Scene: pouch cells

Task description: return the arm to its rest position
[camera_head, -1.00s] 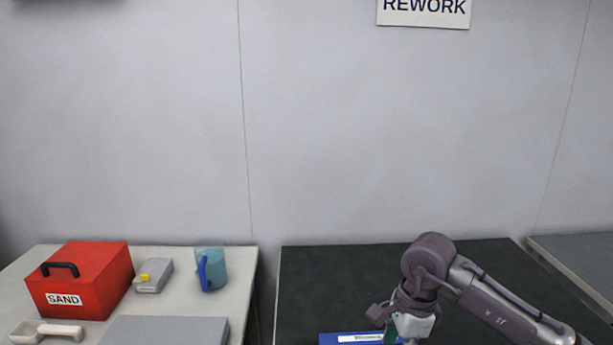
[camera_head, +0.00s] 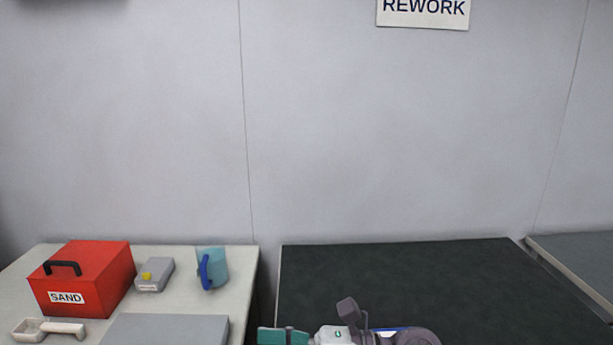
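My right arm is low at the bottom edge of the head view. Its gripper (camera_head: 272,337) points left, with teal fingers level near the front of the dark-topped table (camera_head: 420,275). The fingers show from the side and are cut by the frame, so I cannot tell whether they are open or shut. No held object shows. My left gripper is out of view.
A blue item (camera_head: 390,330) is mostly hidden behind my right arm. The dark table's back is clear.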

